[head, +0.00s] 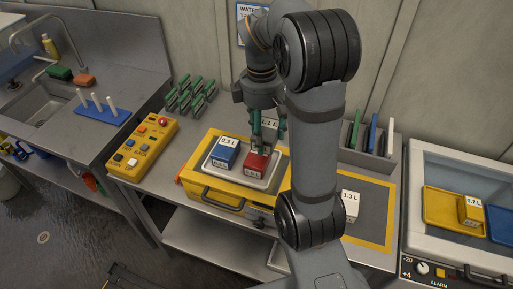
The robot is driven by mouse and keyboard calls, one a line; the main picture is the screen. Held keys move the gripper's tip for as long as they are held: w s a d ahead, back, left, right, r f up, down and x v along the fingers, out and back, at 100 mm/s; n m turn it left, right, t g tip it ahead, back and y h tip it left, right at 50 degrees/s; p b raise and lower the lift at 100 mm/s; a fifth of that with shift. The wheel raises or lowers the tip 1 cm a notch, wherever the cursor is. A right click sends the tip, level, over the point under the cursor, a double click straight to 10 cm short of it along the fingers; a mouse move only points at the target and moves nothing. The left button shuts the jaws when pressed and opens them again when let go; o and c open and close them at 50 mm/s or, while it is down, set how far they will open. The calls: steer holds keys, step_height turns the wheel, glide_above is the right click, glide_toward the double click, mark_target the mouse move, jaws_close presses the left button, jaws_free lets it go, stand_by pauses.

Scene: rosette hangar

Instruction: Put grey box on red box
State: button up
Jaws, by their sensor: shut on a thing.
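The red box (257,164) sits on a light tray (240,181) on top of a yellow case, beside a blue box. My gripper (268,138) points down over the red box, its teal fingers shut on the grey box (269,123). The grey box has a white label and is partly hidden by the fingers and my arm. It is above and slightly behind the red box in the picture; I cannot tell whether the two touch.
The blue box (224,152) stands close left of the red box. A white box (350,205) is on the yellow-bordered mat, right of my arm. A yellow button panel (143,147), green rack (191,96), grey divider (368,158) and glass-topped chest (460,175) surround the area.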

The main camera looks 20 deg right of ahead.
mark_target(257, 157)
steer(key=shift+w+a+f, duration=0.1)
steer(key=shift+a+f, duration=0.3)
steer(key=shift+a, duration=0.2)
steer(key=shift+w+a+f, duration=0.1)
steer(key=shift+a+f, duration=0.3)
steer(key=shift+a, duration=0.15)
steer(key=shift+f, duration=1.9)
steer(key=shift+f, duration=0.15)
steer(key=o, duration=1.5)
steer(key=shift+o, duration=0.2)
steer(key=r, duration=0.4)
steer(key=r+p, duration=0.1)
steer(key=r, duration=0.3)
steer(key=r+p, duration=0.1)
steer(key=r, duration=0.3)
steer(key=shift+w+a+r, duration=0.15)
steer(key=shift+w+a, duration=0.05)
steer(key=shift+a, duration=0.05)
